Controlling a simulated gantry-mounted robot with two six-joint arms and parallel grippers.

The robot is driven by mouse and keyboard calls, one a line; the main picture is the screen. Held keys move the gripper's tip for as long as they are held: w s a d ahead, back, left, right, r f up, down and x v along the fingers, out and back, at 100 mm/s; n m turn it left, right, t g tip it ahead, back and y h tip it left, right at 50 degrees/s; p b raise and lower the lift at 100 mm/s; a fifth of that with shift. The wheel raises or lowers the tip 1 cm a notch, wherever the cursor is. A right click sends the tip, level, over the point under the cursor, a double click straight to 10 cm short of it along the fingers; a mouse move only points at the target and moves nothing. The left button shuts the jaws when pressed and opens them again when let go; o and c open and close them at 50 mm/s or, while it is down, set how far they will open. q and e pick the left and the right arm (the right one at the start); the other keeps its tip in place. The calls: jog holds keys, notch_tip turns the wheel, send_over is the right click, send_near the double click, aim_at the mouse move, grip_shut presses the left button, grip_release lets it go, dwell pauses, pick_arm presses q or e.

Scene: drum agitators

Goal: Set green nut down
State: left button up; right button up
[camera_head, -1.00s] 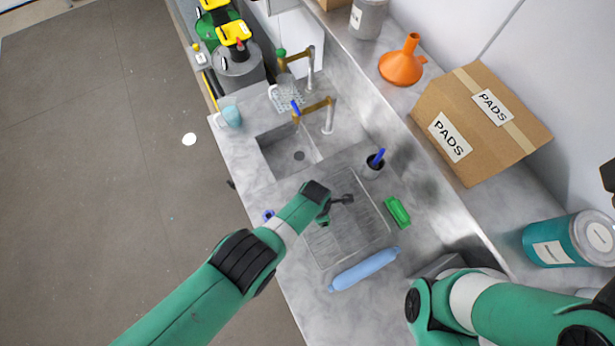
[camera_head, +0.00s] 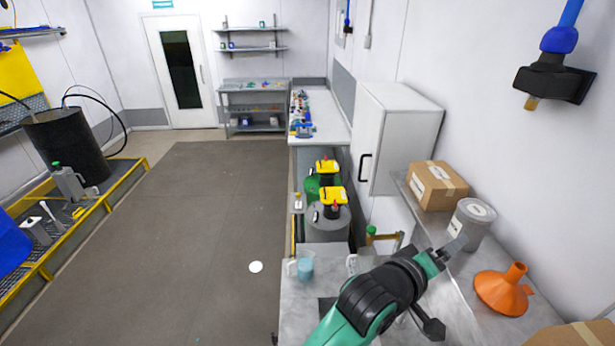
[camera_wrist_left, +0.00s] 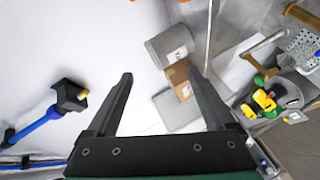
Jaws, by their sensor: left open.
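I cannot make out a green nut in either current view. My left gripper (camera_wrist_left: 160,75) is open, with nothing between its fingers in the left wrist view. In the head view my left arm comes in from the bottom, and its gripper (camera_head: 449,249) is by the grey can (camera_head: 479,212) on the counter ledge. In the wrist view the can (camera_wrist_left: 170,45) and a cardboard box (camera_wrist_left: 179,78) lie beyond the fingers. My right gripper is out of view.
An orange funnel (camera_head: 502,292) stands right of my left arm. A cardboard box (camera_head: 436,184) sits behind the can. A teal cup (camera_head: 305,266) is at the counter's left edge. Drums with yellow tops (camera_head: 327,166) stand beyond. The floor (camera_head: 205,215) is mostly open.

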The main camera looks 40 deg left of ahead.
pick_arm(q)
jog(key=s+a+r+m+t, duration=0.3)
jog(key=s+r, duration=0.1)
jog(key=r, duration=0.5)
jog(key=s+a+r+m+t, duration=0.25)
jog(key=s+r, duration=0.25)
jog(key=r, duration=0.4)
jog(key=s+a+r+m+t, duration=0.2)
jog(key=s+a+r+t, duration=0.15)
jog(key=r, duration=0.45)
jog(key=s+a+r+m+t, duration=0.1)
jog(key=s+r+m, duration=0.1)
jog(key=s+r, duration=0.2)
jog(key=s+a+r+m+t+y, duration=0.1)
jog(key=s+r, duration=0.3)
jog(key=s, duration=0.5)
jog(key=shift+a+m+t, duration=0.4)
jog(key=shift+m+t, duration=0.25)
jog(key=shift+t, duration=0.15)
jog(key=shift+s, duration=0.1)
